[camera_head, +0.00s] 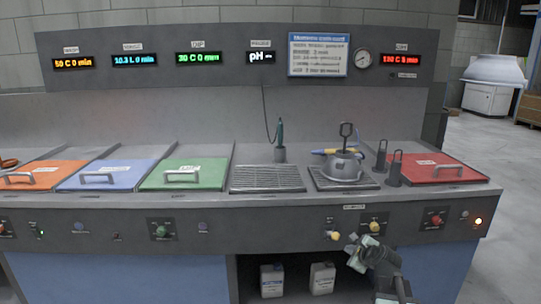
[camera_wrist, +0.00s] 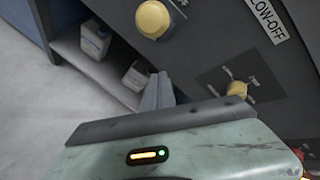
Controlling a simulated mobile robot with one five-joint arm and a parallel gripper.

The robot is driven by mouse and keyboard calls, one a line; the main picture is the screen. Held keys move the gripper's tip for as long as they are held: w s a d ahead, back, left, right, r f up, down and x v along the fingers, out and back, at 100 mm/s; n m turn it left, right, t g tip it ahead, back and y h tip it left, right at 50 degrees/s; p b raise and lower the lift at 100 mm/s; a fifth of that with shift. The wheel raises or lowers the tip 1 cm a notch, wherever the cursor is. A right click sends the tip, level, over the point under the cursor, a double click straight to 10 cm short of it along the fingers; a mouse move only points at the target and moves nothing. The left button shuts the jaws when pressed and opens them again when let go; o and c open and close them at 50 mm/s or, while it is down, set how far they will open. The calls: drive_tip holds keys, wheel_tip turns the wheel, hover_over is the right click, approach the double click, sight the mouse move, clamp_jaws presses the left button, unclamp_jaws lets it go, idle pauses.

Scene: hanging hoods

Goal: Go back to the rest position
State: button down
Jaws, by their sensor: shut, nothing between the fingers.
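My gripper (camera_head: 356,248) is in front of the bench's front panel in the head view, at the height of the lower panel edge. It is just below and between two yellow knobs, the left one (camera_head: 334,235) and the right one (camera_head: 374,226). In the wrist view my gripper (camera_wrist: 160,82) is shut and empty, with the fingers pressed together. One yellow knob (camera_wrist: 151,19) shows at the top of the wrist view and another (camera_wrist: 237,89) at the right. The fingers look apart from both knobs.
The grey bench (camera_head: 260,220) carries orange, blue and green (camera_head: 185,174) lids, a grate (camera_head: 267,178), a metal pot (camera_head: 343,167) and a red lid (camera_head: 432,168). Two white jugs (camera_head: 322,278) stand in the open bay below. Open floor lies right of the bench.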

drive_tip(key=s+a+f+n+g, duration=0.2)
drive_tip(key=s+a+f+n, duration=0.1)
drive_tip(key=a+n, duration=0.3)
drive_tip(key=s+a+f+n+g+y, duration=0.1)
drive_tip(key=s+a+f+n+g, duration=0.2)
drive_tip(key=a, duration=0.5)
drive_tip(key=s+a+f+n+g, duration=0.2)
drive_tip(key=s+a+n, duration=0.25)
drive_tip(key=a, duration=0.25)
drive_tip(key=s+d+f+n+g+h, duration=0.25)
drive_tip(key=s+d+n+g, duration=0.2)
drive_tip(key=s+n, duration=0.55)
wheel_tip(320, 180, up, 28)
drive_tip(key=p, duration=2.8)
drive_tip(key=shift+n, duration=0.45)
